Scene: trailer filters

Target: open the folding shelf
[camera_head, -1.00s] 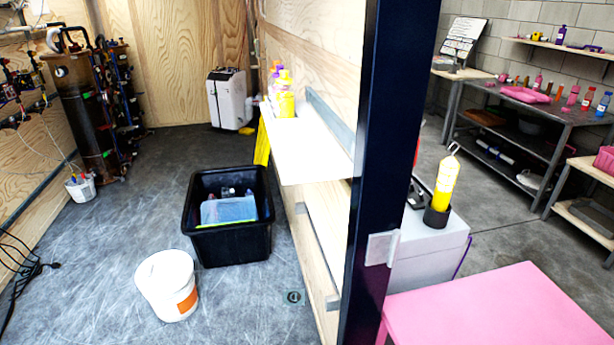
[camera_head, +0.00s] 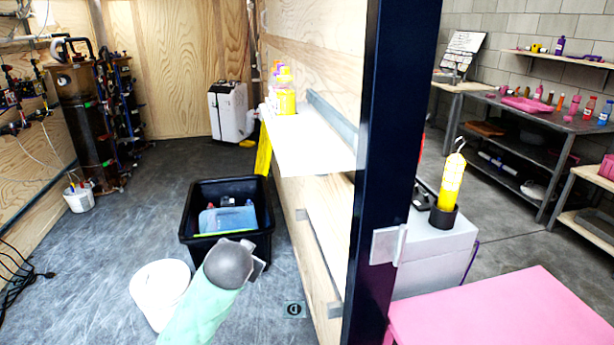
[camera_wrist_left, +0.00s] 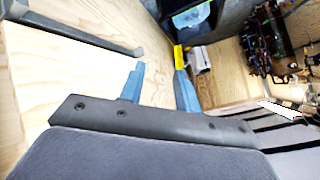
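In the head view a pale shelf board (camera_head: 315,148) stands out level from the plywood wall, with bottles on it. Below it a pale panel (camera_head: 330,222) lies close along the wall, with a grey metal strip (camera_head: 307,222) beside it; I cannot tell how it is hinged. My left gripper (camera_head: 261,266) is in front of the black tub and left of the panel, apart from it. In the left wrist view its two blue fingers (camera_wrist_left: 160,70) are apart with nothing between them. A dark bar (camera_wrist_left: 85,33) lies along pale wood left of them. My right gripper is not in view.
A black tub (camera_head: 190,232) and a white bucket (camera_head: 150,292) stand on the floor. A yellow cloth (camera_head: 263,150) hangs at the shelf's far end. A dark upright post (camera_head: 385,160) and a pink table (camera_head: 490,315) are to the right.

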